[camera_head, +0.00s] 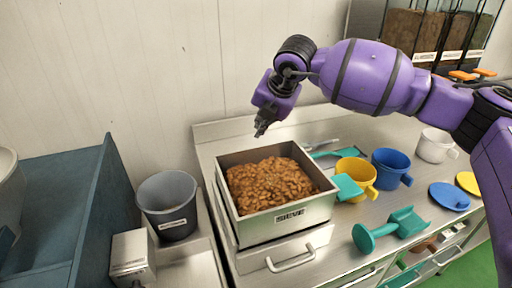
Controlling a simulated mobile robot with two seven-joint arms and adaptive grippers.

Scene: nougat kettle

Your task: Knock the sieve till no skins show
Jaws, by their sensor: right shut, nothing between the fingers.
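A square steel box (289,223), which I take for the sieve, stands on the steel counter with a label on its front wall that I cannot read surely. It is filled with a heap of brown almond-like pieces (268,185); whether loose skins lie among them is too small to tell. My right gripper (261,132) is shut and empty, pointing down above the box's back edge, apart from it. Its arm comes in from the right. My left gripper is not in view.
A steel drawer front with a handle (291,262) is below the box. A grey bin (167,205) stands left. Wall behind.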

